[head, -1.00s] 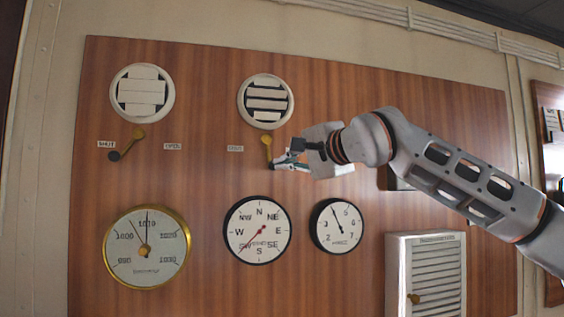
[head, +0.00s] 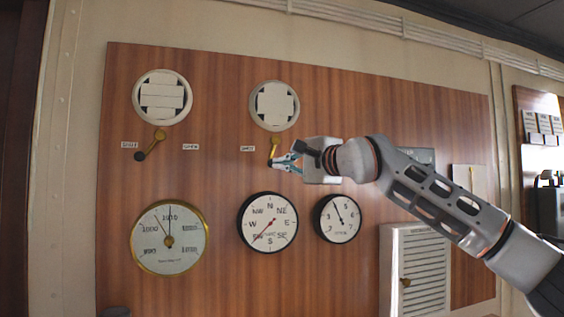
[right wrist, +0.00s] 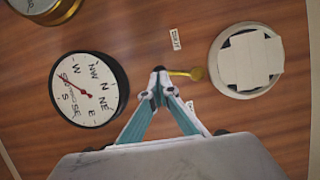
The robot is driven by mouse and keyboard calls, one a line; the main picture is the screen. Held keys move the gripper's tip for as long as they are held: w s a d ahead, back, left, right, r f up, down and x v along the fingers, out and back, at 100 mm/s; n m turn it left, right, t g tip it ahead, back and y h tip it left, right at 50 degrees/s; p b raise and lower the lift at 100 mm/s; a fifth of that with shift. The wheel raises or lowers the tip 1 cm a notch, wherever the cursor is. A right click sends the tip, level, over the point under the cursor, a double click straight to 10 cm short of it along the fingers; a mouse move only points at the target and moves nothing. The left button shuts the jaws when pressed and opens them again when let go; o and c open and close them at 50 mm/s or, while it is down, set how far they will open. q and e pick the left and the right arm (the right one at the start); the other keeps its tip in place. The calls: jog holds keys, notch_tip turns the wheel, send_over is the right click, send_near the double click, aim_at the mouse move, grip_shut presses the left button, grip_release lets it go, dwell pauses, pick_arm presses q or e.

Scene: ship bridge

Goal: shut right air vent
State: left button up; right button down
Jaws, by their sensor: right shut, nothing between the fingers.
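The right air vent (head: 274,105) is a round white vent on the wood panel; its slats lie nearly flat, with dark only around their ends. Its brass lever (head: 275,148) hangs below, tilted slightly down-left. In the right wrist view the vent (right wrist: 249,62) is at the right, with the lever (right wrist: 182,72) reaching toward my fingertips. My right gripper (head: 279,163) is shut and empty, its tips at the lever's lower end. The tips (right wrist: 158,76) hide the lever's end; I cannot tell whether they touch. A label (head: 247,149) reading SHUT is left of the lever. My left gripper is out of view.
The left vent (head: 162,97) has its own lever (head: 150,144) swung down-left toward its label. Below are a brass barometer (head: 170,238), a compass-like dial (head: 268,222) and a smaller gauge (head: 337,218). A louvred cabinet (head: 418,270) is at lower right.

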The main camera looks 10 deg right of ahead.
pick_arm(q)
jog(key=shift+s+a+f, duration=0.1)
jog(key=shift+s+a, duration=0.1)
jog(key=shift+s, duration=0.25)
pick_arm(e)
jog(key=shift+a, duration=0.45)
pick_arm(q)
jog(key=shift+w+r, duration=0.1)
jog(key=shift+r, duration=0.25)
pick_arm(e)
jog(key=shift+s+a, duration=0.1)
jog(key=shift+a, duration=0.1)
pick_arm(q)
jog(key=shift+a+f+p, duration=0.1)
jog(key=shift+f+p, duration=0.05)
jog(key=shift+p, duration=0.15)
